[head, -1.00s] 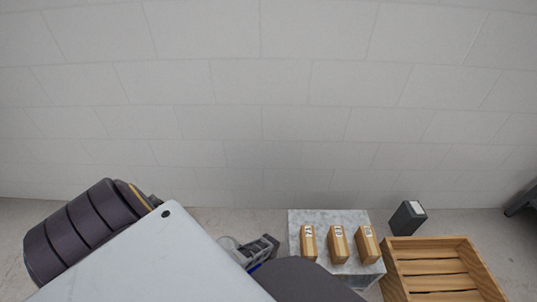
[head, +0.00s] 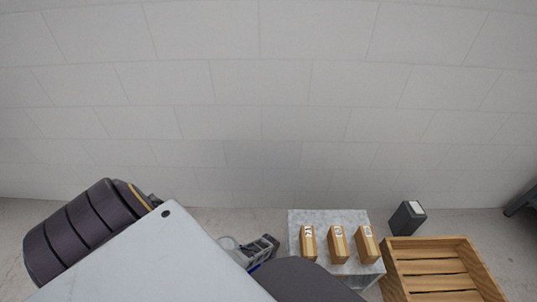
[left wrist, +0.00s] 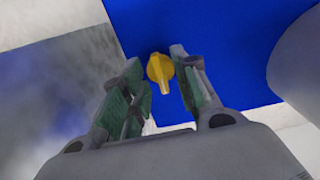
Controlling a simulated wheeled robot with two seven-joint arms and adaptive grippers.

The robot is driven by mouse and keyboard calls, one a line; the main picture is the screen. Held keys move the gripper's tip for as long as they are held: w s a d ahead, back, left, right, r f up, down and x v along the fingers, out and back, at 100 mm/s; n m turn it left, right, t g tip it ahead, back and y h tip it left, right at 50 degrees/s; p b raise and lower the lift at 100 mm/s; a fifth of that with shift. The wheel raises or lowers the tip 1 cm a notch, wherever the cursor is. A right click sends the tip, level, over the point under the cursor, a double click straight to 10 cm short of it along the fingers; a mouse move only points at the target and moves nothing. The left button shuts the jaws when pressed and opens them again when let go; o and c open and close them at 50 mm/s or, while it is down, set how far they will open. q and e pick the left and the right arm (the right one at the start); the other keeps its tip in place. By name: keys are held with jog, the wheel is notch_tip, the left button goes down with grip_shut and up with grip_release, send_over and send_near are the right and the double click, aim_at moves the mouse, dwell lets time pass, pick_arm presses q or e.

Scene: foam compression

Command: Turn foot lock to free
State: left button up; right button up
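The foot lock appears as a yellow knob (left wrist: 160,68) with a short tab pointing down in the left wrist view. It sits on a blue panel (left wrist: 220,40). My left gripper (left wrist: 163,78) is open, with one green-padded finger on each side of the knob. Gaps show between the knob and both fingers, so it does not look gripped. In the head view a grey gripper (head: 262,248), seemingly my left one, shows beside my arm links; the knob is hidden there. My right gripper is not in view.
A pale block wall (head: 260,110) fills the back.

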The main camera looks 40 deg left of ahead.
aim_at(268, 266)
pick_arm(q)
jog(key=shift+r, duration=0.4)
notch_tip(268, 266, up, 11)
dwell(1.9)
jog(key=shift+r, duration=0.1)
dwell(0.5)
